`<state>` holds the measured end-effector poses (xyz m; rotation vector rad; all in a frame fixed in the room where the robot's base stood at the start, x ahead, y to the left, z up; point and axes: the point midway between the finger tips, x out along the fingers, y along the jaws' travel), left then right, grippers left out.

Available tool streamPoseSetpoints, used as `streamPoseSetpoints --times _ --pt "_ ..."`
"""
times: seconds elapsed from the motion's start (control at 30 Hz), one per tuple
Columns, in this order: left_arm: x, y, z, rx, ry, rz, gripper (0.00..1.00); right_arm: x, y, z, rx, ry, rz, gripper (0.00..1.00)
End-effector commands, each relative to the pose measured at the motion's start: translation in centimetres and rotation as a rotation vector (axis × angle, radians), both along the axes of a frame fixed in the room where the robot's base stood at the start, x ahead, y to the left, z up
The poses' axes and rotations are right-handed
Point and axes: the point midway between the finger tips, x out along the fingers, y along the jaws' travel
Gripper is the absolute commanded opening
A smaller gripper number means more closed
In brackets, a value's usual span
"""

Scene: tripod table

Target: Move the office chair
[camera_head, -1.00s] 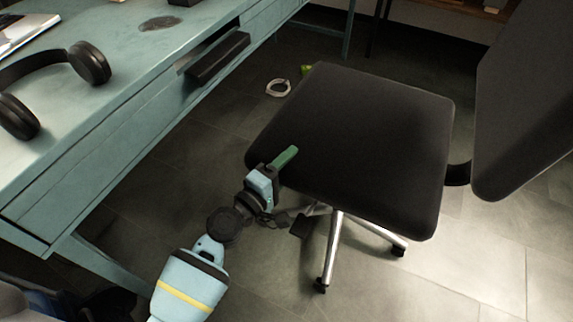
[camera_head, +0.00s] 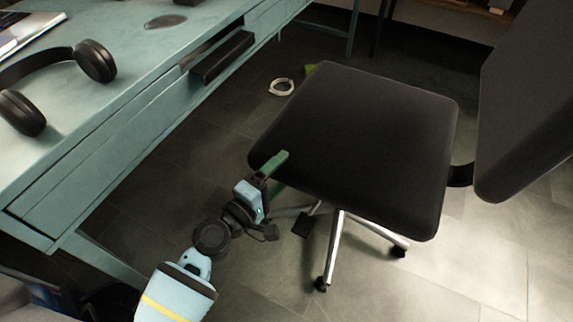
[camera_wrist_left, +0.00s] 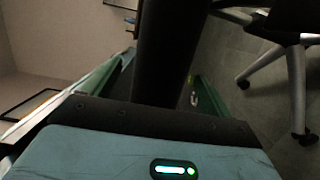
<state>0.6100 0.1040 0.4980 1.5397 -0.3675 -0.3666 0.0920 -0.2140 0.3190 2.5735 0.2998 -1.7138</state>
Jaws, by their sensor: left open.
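The office chair has a black seat (camera_head: 365,140), a black backrest (camera_head: 530,100) at the right and metal legs (camera_head: 335,245) on the floor. My left gripper (camera_head: 279,173) is open at the seat's near left corner. One green finger shows over the top of the seat edge and the other lower, beside it. In the left wrist view the dark seat edge (camera_wrist_left: 168,50) stands between the two open fingers (camera_wrist_left: 160,85); whether they touch it I cannot tell. The chair's legs (camera_wrist_left: 297,80) show at the right there. My right gripper is out of view.
A teal desk (camera_head: 110,130) with a drawer and black headphones (camera_head: 95,60) stands at the left. A white ring-shaped object (camera_head: 281,87) and a green thing (camera_head: 311,69) lie on the floor behind the seat. Tiled floor (camera_head: 480,260) is free at the front right.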

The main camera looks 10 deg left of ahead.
Motion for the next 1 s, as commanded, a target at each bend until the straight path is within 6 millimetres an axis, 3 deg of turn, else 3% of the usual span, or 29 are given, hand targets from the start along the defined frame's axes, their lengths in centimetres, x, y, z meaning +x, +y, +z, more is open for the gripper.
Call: streamPoseSetpoints --times 0.1,0.3,0.63,0.83,1.0 --pt "-1.8 0.9 -0.1 0.002 0.001 0.000 0.84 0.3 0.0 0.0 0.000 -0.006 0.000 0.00" --pt "-3.4 1.8 -0.1 0.000 0.001 0.002 0.84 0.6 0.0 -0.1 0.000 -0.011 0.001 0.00" --pt "-3.7 2.0 0.0 0.001 0.000 0.002 0.84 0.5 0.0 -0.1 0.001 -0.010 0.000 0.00" --pt "-4.5 2.0 0.5 0.027 0.004 0.002 0.60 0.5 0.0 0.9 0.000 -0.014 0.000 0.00" --pt "-7.5 2.3 2.1 0.141 0.021 0.000 0.37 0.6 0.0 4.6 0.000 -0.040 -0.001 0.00"
